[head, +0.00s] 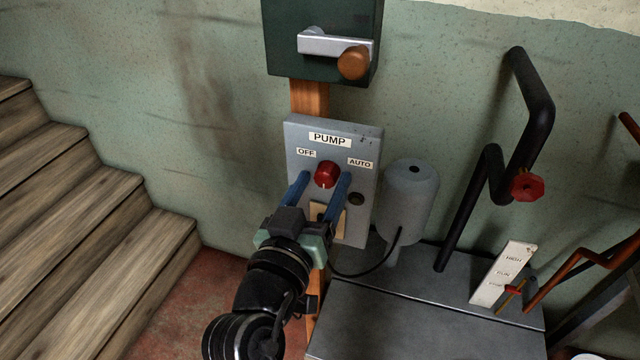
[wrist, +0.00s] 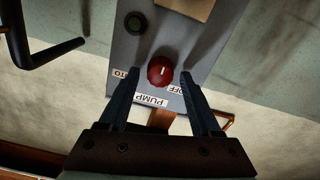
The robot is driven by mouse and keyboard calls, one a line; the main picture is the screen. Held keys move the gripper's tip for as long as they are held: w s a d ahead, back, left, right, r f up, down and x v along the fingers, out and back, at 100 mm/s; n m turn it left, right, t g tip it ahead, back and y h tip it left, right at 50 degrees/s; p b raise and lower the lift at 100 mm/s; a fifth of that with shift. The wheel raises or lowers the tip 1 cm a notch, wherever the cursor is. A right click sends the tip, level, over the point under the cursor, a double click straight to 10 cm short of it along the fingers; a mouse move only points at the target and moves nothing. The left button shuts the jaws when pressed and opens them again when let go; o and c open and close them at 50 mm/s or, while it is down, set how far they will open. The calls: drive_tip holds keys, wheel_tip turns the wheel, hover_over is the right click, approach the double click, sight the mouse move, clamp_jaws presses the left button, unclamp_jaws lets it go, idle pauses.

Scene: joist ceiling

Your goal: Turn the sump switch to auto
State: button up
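The sump switch is a round red knob (head: 327,174) on a grey PUMP panel (head: 364,215). The panel carries an OFF label (head: 306,153) at the knob's upper left and an AUTO label (head: 360,163) at its upper right. My gripper (head: 324,178) is open, its two blue fingers on either side of the knob. In the wrist view, upside down, the knob (wrist: 161,71) sits between the fingertips (wrist: 161,75) with a gap on both sides. A short pale mark shows on the knob; I cannot tell clearly which label it favours.
A dark green box with a lever (head: 322,43) hangs above the panel. A grey cylinder (head: 408,200) stands to the right on a metal cover (head: 420,310). Black pipes with a red valve (head: 527,186) are further right. Wooden stairs (head: 90,230) are at left.

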clamp_jaws()
drive_tip(key=shift+f+m+b, duration=0.1)
drive_tip(key=shift+m+b, duration=0.2)
drive_tip(key=shift+b, duration=0.15)
drive_tip(key=shift+f+m+b, duration=0.1)
drive_tip(key=shift+m+b, duration=0.5)
drive_tip(key=m+b, duration=0.6)
drive_tip(key=m, duration=0.1)
drive_tip(key=shift+m+b, duration=1.15)
drive_tip(key=shift+m, duration=0.45)
